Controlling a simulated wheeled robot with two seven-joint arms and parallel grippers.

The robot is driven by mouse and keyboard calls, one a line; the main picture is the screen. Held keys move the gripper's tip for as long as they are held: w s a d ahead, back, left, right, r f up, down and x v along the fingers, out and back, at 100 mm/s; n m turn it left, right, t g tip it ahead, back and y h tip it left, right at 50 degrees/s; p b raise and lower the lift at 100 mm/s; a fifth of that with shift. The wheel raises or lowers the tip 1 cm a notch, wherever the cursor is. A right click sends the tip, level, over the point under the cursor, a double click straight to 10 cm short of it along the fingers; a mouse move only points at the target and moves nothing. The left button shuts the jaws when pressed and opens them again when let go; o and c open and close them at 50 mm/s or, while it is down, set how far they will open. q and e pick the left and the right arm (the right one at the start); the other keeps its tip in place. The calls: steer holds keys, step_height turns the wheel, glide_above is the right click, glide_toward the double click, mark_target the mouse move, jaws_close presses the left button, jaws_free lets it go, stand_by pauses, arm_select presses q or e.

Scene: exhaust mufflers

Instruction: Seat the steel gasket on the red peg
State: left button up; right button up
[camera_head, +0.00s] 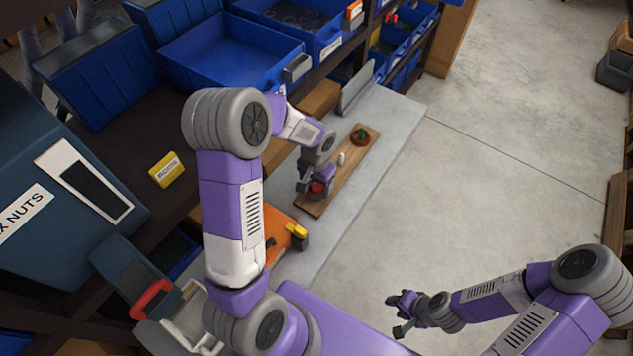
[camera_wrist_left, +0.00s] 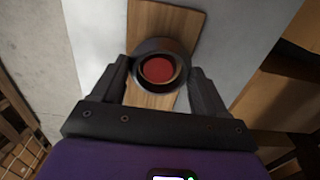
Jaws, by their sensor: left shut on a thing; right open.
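The steel gasket (camera_wrist_left: 161,45) is a dark grey ring held between the fingertips of my left gripper (camera_wrist_left: 160,75) in the left wrist view. The red peg (camera_wrist_left: 158,71) shows through the ring's opening, nearly centred. I cannot tell whether the gasket is around the peg or just above it. In the head view my left gripper (camera_head: 312,186) is at the near end of the wooden board (camera_head: 336,178), at the red peg (camera_head: 318,187); the gasket is hard to make out there. My right gripper (camera_head: 398,315) is open and empty, away from the board over the floor.
Also on the board are a white peg (camera_head: 341,158) and a green peg (camera_head: 361,130) with a reddish-brown ring (camera_head: 360,140) around its base. An orange case (camera_head: 284,240) lies near the board. Blue bins (camera_head: 232,52) line the shelf behind. The grey surface (camera_head: 393,125) right of the board is clear.

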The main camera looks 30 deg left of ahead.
mark_target(317, 189)
arm_select(q)
steer(key=shift+d+f+b, duration=0.15)
steer(key=shift+f+b, duration=0.95)
steer(key=shift+f, duration=0.75)
arm_select(e)
steer(key=shift+f, duration=1.65)
arm_select(q)
steer(key=o, duration=1.1)
steer(key=shift+c, duration=0.2)
steer(key=shift+r, duration=0.15)
arm_select(e)
steer(key=shift+r, duration=0.15)
arm_select(q)
step_height(317, 189, up, 11)
steer(key=p, duration=0.8)
steer(key=shift+p, duration=0.3)
arm_select(e)
step_height(317, 189, up, 8)
steer(key=shift+a+r, duration=0.2)
arm_select(q)
steer(key=shift+s+d, duration=0.1)
steer(key=shift+d, duration=0.05)
